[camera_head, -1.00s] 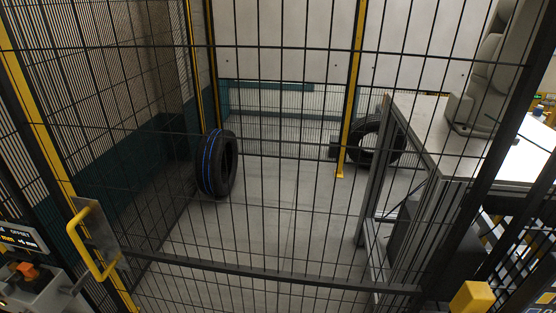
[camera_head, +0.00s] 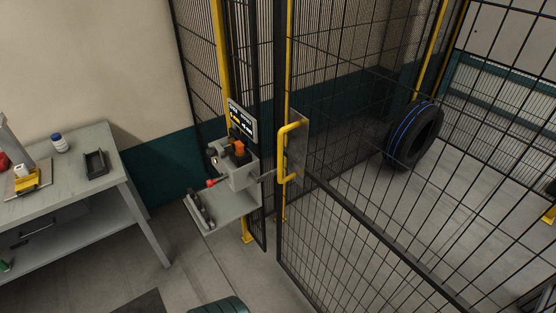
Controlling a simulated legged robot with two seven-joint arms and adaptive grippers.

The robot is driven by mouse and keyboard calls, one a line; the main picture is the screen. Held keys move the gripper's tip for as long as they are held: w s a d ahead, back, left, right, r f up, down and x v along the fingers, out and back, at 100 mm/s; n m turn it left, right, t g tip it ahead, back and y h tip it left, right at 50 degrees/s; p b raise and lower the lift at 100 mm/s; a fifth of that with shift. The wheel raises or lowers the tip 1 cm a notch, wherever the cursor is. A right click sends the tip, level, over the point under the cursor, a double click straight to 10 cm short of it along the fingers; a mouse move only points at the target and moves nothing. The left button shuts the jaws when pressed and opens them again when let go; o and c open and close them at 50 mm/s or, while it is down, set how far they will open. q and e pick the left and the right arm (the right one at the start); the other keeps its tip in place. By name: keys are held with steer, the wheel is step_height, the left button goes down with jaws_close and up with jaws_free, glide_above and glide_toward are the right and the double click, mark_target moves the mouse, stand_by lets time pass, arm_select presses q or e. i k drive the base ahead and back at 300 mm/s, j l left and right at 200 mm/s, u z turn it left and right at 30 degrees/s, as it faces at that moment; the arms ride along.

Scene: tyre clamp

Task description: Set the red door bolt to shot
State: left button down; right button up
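The red door bolt shows as a small red knob (camera_head: 210,183) on the left side of a grey lock box (camera_head: 238,168) on the fence post. A short grey bar (camera_head: 266,175) reaches from the box's right side toward the mesh door; whether it enters the door is too small to tell. The mesh door (camera_head: 350,205) has a yellow handle (camera_head: 286,150) on a grey plate and stands right of the post. An orange part (camera_head: 238,147) sits on top of the box. Neither of my grippers is in view.
A small shelf (camera_head: 232,206) sticks out below the lock box. A workbench (camera_head: 60,190) with a bottle (camera_head: 60,143) and a black tray (camera_head: 95,163) stands at left. A tyre (camera_head: 414,135) stands behind the mesh. Floor between bench and door is mostly clear.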

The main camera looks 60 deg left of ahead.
mark_target(210, 182)
steer(key=u, duration=2.6)
